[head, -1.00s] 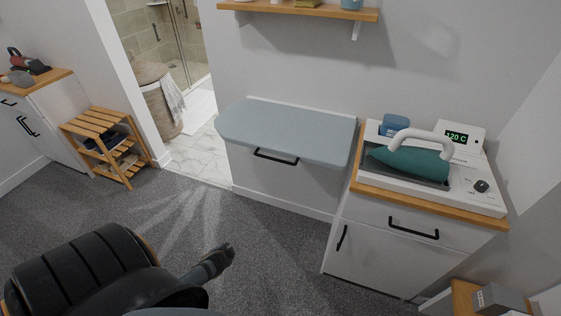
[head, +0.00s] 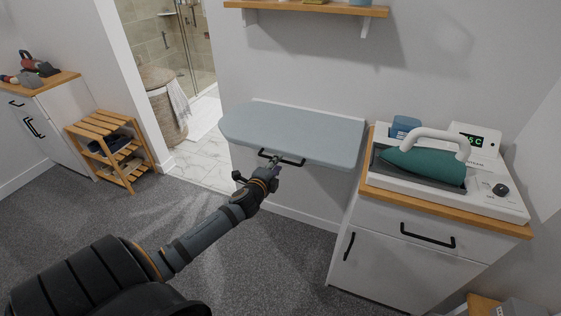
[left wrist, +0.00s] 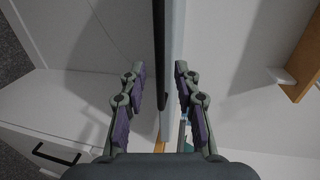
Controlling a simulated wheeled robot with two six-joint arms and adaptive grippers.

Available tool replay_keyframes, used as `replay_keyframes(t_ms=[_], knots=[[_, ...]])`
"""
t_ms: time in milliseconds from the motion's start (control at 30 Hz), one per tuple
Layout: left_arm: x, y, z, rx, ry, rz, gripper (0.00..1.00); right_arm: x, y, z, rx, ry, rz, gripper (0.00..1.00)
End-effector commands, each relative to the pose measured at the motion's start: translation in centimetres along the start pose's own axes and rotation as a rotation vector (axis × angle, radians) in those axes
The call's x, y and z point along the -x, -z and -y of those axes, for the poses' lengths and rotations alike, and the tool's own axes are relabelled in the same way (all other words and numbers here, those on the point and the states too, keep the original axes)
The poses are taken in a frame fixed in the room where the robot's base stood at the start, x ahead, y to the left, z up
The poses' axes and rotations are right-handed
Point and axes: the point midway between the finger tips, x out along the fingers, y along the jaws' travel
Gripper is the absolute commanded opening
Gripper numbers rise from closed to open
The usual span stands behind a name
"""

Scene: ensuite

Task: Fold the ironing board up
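The ironing board (head: 290,130) is a pale blue-grey padded flap. It sticks out level from the wall, below the shelf. A black bar handle (head: 293,162) shows at its front edge. My left gripper (head: 273,163) is at this handle, in front of the board. In the left wrist view, my left gripper (left wrist: 160,70) has its fingers spread apart. The board (left wrist: 178,35) is seen edge-on between them, with the dark handle (left wrist: 159,60) alongside. I see gaps between both fingers and these parts. My right gripper is out of view.
A white cabinet (head: 405,265) stands right of the board, carrying a white iron station (head: 475,187) with a teal iron (head: 425,166). A wooden shelf (head: 310,8) is above. A slatted rack (head: 108,150) and a basket (head: 163,112) stand left. The carpet in front is clear.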

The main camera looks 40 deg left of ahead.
Motion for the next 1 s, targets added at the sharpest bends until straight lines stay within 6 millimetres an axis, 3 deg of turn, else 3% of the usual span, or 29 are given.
replay_keyframes(t_ms=[200, 533, 800, 1000], knots=[[-3.2, 0.0, 0.1, 0.003, 0.0, 0.0, 0.32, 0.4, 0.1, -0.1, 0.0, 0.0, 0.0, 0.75], [-3.9, 0.1, 0.0, 0.0, 0.0, -0.002, 0.32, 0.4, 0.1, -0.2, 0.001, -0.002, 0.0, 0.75], [-3.9, 0.1, 0.0, 0.0, -0.001, -0.002, 0.0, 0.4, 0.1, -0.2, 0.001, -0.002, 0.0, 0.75], [-3.8, 0.1, 0.0, 0.001, -0.001, -0.002, 0.0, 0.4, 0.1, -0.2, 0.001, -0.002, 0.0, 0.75]])
